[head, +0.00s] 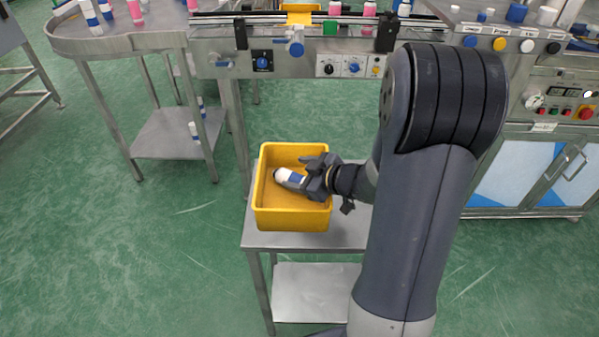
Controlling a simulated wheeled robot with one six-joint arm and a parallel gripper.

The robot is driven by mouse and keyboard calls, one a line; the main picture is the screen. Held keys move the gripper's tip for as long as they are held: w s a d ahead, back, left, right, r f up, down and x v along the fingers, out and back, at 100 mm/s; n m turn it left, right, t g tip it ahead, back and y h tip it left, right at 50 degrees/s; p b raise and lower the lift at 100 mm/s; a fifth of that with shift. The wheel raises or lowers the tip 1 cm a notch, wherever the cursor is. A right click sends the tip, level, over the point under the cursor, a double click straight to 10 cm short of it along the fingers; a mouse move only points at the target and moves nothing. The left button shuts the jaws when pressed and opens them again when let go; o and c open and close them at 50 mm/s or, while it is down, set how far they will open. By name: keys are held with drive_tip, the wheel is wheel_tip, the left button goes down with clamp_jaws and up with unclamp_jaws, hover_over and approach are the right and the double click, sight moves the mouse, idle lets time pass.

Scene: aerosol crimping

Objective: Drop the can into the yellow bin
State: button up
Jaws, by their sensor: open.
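The yellow bin (290,219) stands on the top of a small steel table in the middle of the head view. A white can with a blue band (288,177) is tilted inside the bin's outline, next to the fingers of my gripper (309,176). My gripper reaches in from the right, over the bin's right wall. Its jaws are open around or beside the can's right end. I cannot tell whether the can still touches the fingers or the bin's floor. The fingers hide part of the can.
The steel table (256,240) has bare room at the bin's right. A conveyor with a control panel (350,66) runs behind. A round steel table (75,43) at the left holds several cans. A machine cabinet (520,175) stands at the right.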

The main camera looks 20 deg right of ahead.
drive_tip(key=shift+s+f, duration=0.3)
drive_tip(key=shift+f, duration=0.3)
drive_tip(key=shift+r, duration=0.3)
drive_tip(key=r+p+v, duration=0.1)
drive_tip(key=p+v, duration=0.2)
drive_tip(key=v, duration=0.9)
drive_tip(key=shift+w+r+p, duration=0.15)
drive_tip(key=shift+w+p, duration=0.15)
drive_tip(key=shift+p, duration=0.05)
